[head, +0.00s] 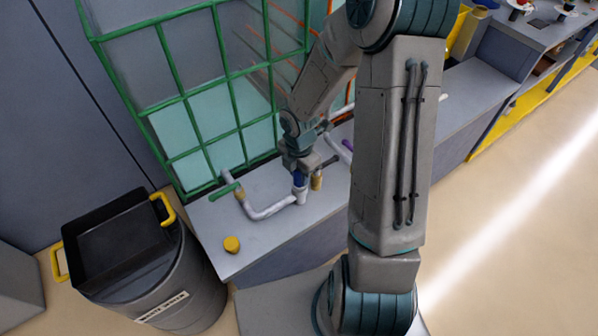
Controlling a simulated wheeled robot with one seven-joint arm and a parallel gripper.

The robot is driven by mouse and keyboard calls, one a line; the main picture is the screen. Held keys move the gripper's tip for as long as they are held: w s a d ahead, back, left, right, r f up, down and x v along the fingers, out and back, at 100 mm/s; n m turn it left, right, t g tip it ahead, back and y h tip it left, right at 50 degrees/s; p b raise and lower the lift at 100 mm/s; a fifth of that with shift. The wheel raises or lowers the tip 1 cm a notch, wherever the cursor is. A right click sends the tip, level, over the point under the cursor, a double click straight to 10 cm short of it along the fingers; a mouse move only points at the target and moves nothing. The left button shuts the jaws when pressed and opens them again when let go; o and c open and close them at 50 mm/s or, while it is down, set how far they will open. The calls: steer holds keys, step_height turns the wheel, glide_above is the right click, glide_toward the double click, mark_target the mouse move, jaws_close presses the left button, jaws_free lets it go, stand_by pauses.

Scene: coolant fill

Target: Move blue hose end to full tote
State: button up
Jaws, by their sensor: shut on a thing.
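My gripper (299,168) points down over the grey bench and is shut on the blue hose end (299,179). The blue end sits directly above the upturned white end of a pale pipe or hose (268,212); I cannot tell whether they are joined. That pale line runs left to a brass-coloured fitting (239,195) by a green-handled valve (224,191) at a green-caged tote (190,130). Pale teal fills the lower part of this tote. Another tote with orange bars (285,30) stands behind, partly hidden by my arm.
A yellow cap (232,244) lies on the bench (215,221) near its front left. A grey drum (190,290) with a black yellow-handled tray (112,245) stands at left. A brass-coloured fitting (317,181) and a purple part (347,145) are close to my gripper. Floor at right is clear.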

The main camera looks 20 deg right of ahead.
steer(key=shift+r+p, duration=2.85)
steer(key=shift+p, duration=0.05)
